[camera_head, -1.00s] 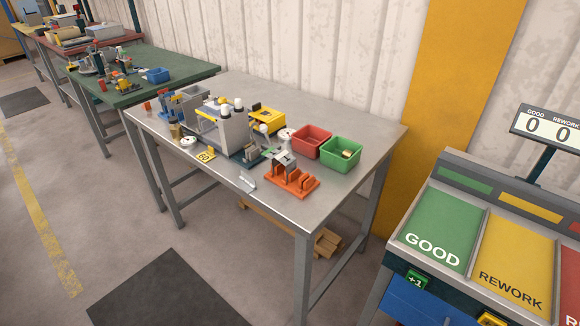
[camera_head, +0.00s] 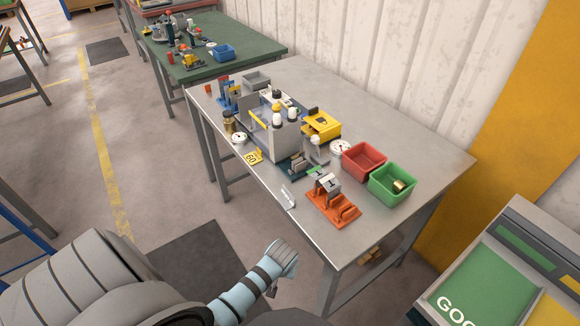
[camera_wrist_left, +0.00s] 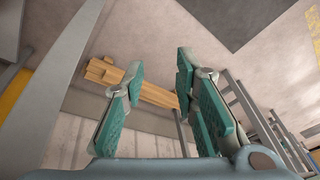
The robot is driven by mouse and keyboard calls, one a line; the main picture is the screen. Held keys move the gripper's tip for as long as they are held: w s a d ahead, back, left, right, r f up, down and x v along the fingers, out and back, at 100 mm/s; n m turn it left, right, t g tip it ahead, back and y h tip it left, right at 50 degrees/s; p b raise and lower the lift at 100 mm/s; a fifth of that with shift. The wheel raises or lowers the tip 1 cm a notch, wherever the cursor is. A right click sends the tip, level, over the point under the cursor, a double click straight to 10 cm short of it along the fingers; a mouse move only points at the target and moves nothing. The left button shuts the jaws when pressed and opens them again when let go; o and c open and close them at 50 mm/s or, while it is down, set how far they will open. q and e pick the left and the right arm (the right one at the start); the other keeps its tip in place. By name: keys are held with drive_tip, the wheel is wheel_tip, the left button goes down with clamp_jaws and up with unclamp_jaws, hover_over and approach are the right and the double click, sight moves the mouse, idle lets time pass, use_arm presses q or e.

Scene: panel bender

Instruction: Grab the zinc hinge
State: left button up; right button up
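A small silvery folded metal piece (camera_head: 289,197), which looks like the zinc hinge, lies near the front edge of the steel table (camera_head: 405,150), left of an orange fixture (camera_head: 334,207). In the head view my left arm reaches in low, in front of the table, and its fingers cannot be made out clearly. The left wrist view shows my left gripper (camera_wrist_left: 160,72) with its two teal fingers apart and nothing between them. It faces the floor and a wooden pallet, and the hinge is not in that view. My right gripper is not in view.
A red bin (camera_head: 363,161) and a green bin (camera_head: 392,185) holding a brass part stand right of the fixture. A grey bending machine (camera_head: 270,135) stands behind the hinge. A yellow 60 sign (camera_head: 253,157) lies to its left. The table's right end is clear.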

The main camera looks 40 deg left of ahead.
use_arm(q)
drive_tip(key=w+r+n+p, duration=0.1)
drive_tip(key=w+r+p, duration=0.1)
drive_tip(key=r, duration=0.6)
drive_tip(key=w+r+n+p, duration=0.1)
drive_tip(key=w+r+n, duration=0.15)
drive_tip(key=r, duration=0.55)
drive_tip(key=n+y+p, duration=0.1)
drive_tip(key=n+y, duration=0.1)
drive_tip(key=n, duration=0.4)
approach(285, 197)
drive_tip(key=shift+g, duration=0.3)
drive_tip(key=b+x, duration=0.1)
drive_tip(key=x, duration=0.2)
drive_tip(key=w+b+x, duration=0.1)
drive_tip(key=x, duration=0.2)
drive_tip(key=shift+d, duration=0.15)
clamp_jaws()
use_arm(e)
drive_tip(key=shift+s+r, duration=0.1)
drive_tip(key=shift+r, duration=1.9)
